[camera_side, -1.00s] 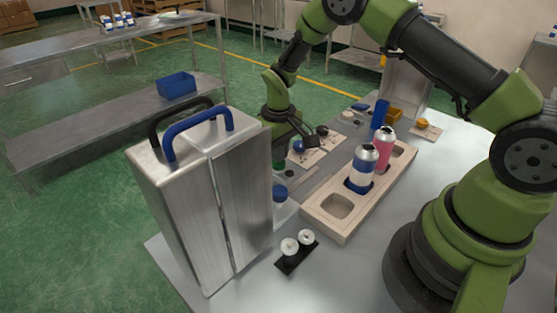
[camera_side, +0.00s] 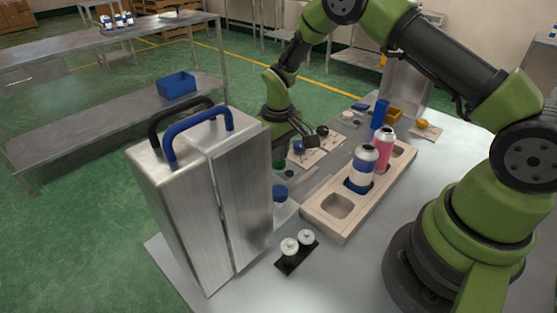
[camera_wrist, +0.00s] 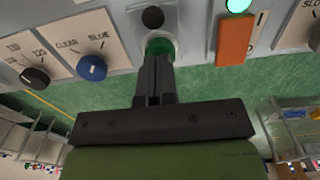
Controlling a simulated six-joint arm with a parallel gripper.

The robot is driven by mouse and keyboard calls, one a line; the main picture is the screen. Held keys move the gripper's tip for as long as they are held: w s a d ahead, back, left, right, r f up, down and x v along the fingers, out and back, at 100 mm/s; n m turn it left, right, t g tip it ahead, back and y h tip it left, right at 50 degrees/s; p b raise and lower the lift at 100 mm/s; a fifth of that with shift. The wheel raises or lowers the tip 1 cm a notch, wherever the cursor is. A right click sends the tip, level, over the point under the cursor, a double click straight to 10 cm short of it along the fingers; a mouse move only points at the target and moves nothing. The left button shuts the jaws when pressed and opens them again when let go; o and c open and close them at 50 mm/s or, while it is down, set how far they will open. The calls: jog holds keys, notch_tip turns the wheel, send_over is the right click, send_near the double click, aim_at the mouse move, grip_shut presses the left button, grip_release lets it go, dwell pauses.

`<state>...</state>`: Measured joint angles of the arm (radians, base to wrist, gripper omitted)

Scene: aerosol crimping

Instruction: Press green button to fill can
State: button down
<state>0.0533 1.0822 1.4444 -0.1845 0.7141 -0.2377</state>
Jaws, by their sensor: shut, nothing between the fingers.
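In the wrist view, the green button (camera_wrist: 160,46) is a round green disc on the grey machine panel. My gripper (camera_wrist: 157,60) is shut and empty, with its fingertips over the lower part of the button; contact cannot be told for certain. A blue and white can (camera_side: 362,170) stands upright in the wooden rack (camera_side: 318,223), beside a pink can (camera_side: 384,150).
A blue knob (camera_wrist: 92,68) and a black knob (camera_wrist: 36,78) sit left of the button. An orange switch (camera_wrist: 235,38) and a lit green lamp (camera_wrist: 238,5) are on its right. A metal cabinet (camera_side: 170,210) with handles stands at the front left.

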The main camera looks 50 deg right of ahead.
jog(key=shift+f, duration=0.7)
jog(key=shift+r, duration=0.1)
notch_tip(320, 180, up, 11)
dwell(1.3)
